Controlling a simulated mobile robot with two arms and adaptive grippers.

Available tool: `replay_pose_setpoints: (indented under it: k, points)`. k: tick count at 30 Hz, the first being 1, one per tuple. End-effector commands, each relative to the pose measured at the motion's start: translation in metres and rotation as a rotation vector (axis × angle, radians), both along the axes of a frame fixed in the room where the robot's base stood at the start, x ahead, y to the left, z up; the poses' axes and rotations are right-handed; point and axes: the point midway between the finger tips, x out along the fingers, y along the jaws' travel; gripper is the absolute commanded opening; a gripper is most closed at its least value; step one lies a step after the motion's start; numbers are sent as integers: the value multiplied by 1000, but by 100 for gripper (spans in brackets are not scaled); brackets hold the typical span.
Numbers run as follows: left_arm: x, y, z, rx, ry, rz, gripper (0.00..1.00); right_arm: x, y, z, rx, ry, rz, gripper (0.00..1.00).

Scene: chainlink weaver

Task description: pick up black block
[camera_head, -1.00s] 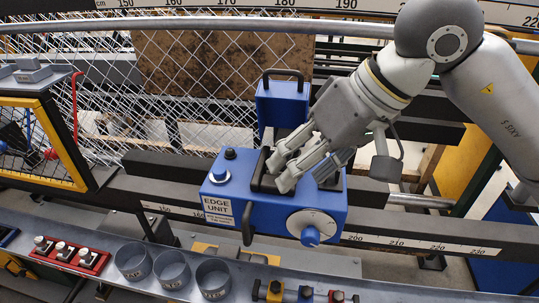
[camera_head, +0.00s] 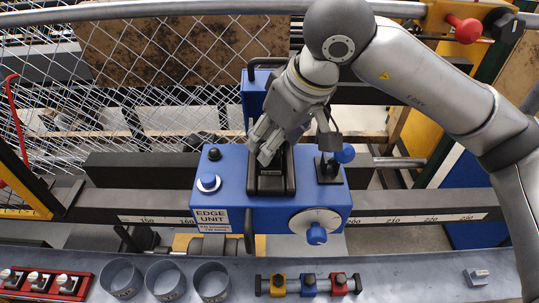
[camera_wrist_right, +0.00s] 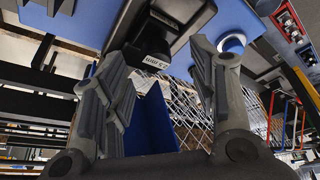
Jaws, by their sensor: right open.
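The blue edge unit (camera_head: 230,180) stands on the black rail. A black block (camera_head: 270,182) sits in the dark frame on its top. My right gripper (camera_head: 265,143) is over the back part of that frame, fingers pointing down and partly hiding it. In the right wrist view a black block with a white label reading like "2.5 mm" (camera_wrist_right: 154,45) shows between the open fingers of my right gripper (camera_wrist_right: 160,62). I cannot tell whether the fingers touch it. The gripper holds nothing. My left gripper is not in view.
A front shelf holds several grey cups (camera_head: 165,279), a red rack (camera_head: 45,283) and a bar with coloured clamps (camera_head: 307,284). Chain-link mesh (camera_head: 70,120) hangs behind.

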Motion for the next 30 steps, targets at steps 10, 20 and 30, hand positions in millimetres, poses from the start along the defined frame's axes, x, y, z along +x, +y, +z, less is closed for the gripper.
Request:
replay_pose_setpoints:
  k: [10, 20, 30]
  points:
    - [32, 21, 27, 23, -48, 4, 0, 10, 6, -36, 0, 3, 1, 53]
    - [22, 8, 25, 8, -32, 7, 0, 11, 6, -39, 1, 1, 0, 44]
    - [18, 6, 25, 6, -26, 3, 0, 11, 6, -40, -1, 2, 0, 0]
